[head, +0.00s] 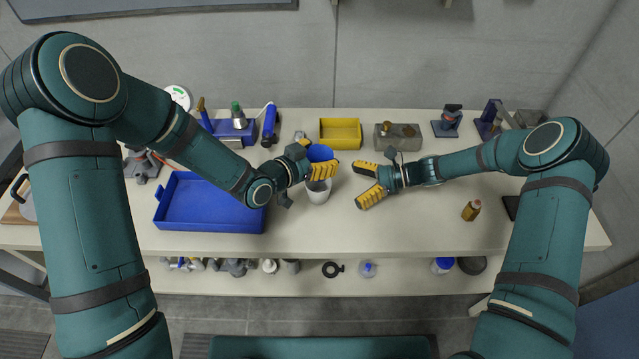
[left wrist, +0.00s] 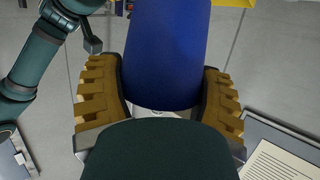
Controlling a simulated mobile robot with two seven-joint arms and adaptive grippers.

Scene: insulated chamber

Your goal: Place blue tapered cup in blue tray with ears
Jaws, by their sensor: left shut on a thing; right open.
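The blue tapered cup (head: 319,153) is in my left gripper (head: 322,171), above the middle of the table. In the left wrist view the cup (left wrist: 165,50) fills the space between the two yellow-padded fingers of the left gripper (left wrist: 160,100). The blue tray with ears (head: 195,223) lies on the table to the left of the cup, and its visible floor is empty. Part of its right side is hidden by my left arm. My right gripper (head: 364,185) is open and empty, to the right of the cup, with its fingers pointing left.
A white cup (head: 318,194) stands just below the left gripper. A yellow bin (head: 340,133), a grey box (head: 397,137) and blue tools (head: 232,128) line the back. A small brown bottle (head: 471,210) stands at right. The table's front middle is clear.

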